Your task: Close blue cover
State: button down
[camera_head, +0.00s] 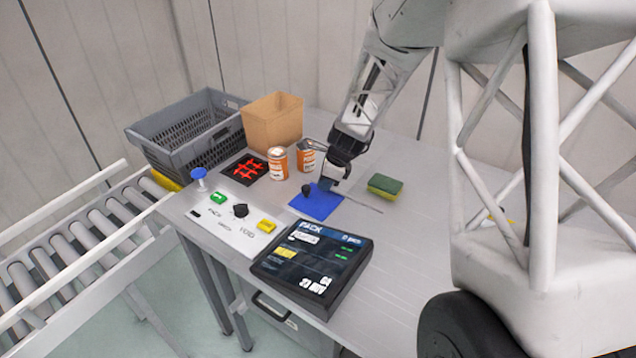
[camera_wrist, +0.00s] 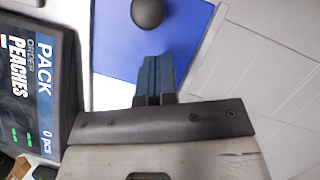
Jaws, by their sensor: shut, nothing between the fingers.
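The blue cover (camera_head: 317,204) is a flat blue square panel on the table, with a round black knob (camera_head: 306,190) on it. In the wrist view the blue cover (camera_wrist: 115,45) fills the upper middle, and the knob (camera_wrist: 147,13) stands at the top edge. My gripper (camera_head: 326,185) is over the far right part of the cover, close to the knob. In the wrist view its fingers (camera_wrist: 154,75) are together and empty, pointing toward the knob but apart from it in the picture. Whether the fingertips touch the cover cannot be told.
A black display (camera_head: 312,262) and a white button panel (camera_head: 232,217) lie in front. Two orange cans (camera_head: 278,163), a cardboard box (camera_head: 272,122) and a grey crate (camera_head: 195,135) stand behind. A green-yellow sponge (camera_head: 385,186) lies right of my gripper.

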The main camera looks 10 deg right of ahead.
jog(key=d+v, duration=0.1)
jog(key=v, duration=0.9)
jog(key=shift+s, duration=0.2)
jog(key=shift+s+d+r, duration=0.1)
jog(key=shift+r, duration=0.1)
jog(key=s+a+r+n+h, duration=0.1)
jog(key=s+r+n, duration=0.4)
jog(key=s, duration=0.4)
jog(key=s+a+r+n+h, duration=0.1)
jog(key=s+r+n, duration=0.45)
jog(key=s, duration=0.35)
jog(key=s+r+n+t+h, duration=0.1)
jog(key=s+n+h, duration=0.1)
jog(key=s+n, duration=0.9)
jog(key=s, duration=0.7)
jog(key=shift+s+r, duration=0.2)
jog(key=shift+s, duration=0.1)
